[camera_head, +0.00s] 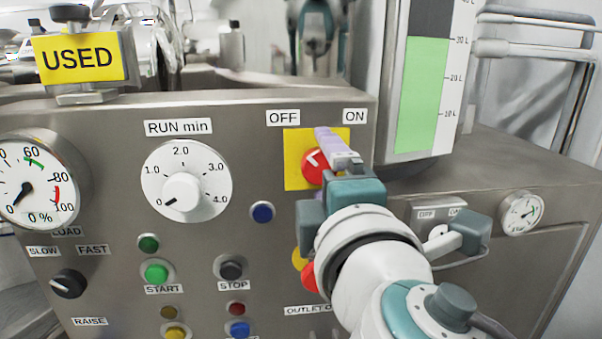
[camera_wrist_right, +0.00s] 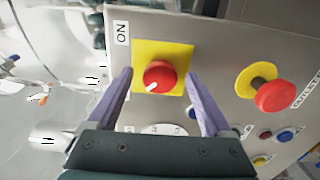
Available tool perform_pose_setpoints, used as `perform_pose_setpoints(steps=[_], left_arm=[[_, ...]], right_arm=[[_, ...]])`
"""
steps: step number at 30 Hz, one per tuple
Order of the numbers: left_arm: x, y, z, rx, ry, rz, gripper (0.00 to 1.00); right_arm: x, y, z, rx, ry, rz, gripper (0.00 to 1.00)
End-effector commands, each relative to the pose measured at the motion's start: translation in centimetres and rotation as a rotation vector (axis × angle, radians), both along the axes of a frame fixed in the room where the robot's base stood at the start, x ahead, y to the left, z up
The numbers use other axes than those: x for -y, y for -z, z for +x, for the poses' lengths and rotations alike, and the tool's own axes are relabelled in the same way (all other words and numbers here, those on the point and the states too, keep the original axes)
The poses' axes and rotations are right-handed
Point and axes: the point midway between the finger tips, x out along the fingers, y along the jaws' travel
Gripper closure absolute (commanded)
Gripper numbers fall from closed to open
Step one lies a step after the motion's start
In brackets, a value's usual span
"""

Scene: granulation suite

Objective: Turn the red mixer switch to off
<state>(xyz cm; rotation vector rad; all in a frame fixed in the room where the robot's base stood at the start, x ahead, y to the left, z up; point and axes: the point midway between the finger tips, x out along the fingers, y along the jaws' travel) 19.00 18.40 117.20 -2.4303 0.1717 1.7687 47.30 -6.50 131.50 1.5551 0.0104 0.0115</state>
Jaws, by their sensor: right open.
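The red mixer switch (camera_head: 311,168) is a round knob on a yellow square plate (camera_head: 293,147), on the steel panel below the OFF label (camera_head: 283,117) and ON label (camera_head: 355,116). Its white mark points up-left, toward the OFF label. My right gripper (camera_head: 321,165) is at the switch and hides part of it. In the right wrist view, my right gripper (camera_wrist_right: 160,76) is open, with its purple fingers on either side of the red switch (camera_wrist_right: 160,72). Gaps show between knob and fingers. My left gripper is not in view.
A red button on a yellow plate (camera_wrist_right: 275,95) protrudes beside the switch. It is partly hidden behind my right arm in the head view. A blue button (camera_head: 262,212) and the RUN min dial (camera_head: 186,188) are to the left. A level gauge (camera_head: 420,90) stands right.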

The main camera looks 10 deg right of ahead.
Motion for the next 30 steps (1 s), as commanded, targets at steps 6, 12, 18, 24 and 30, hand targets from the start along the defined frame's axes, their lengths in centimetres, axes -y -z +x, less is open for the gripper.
perform_pose_setpoints(steps=[6, 12, 18, 24, 30], left_arm=[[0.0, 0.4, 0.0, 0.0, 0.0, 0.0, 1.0], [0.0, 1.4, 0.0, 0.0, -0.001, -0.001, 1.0], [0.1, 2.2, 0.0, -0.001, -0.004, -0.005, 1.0], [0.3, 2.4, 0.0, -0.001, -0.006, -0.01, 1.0], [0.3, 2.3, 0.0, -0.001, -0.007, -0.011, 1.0]], right_arm=[[0.0, 0.2, -2.0, -0.001, -0.001, 0.002, 0.16], [0.1, 0.4, -5.7, -0.003, -0.001, 0.002, 0.16], [0.1, 0.3, -8.8, -0.001, 0.0, 0.0, 0.16], [0.1, 0.1, -9.9, -0.001, 0.0, 0.0, 0.16], [0.1, 0.0, -9.9, 0.0, 0.0, -0.001, 0.16]])
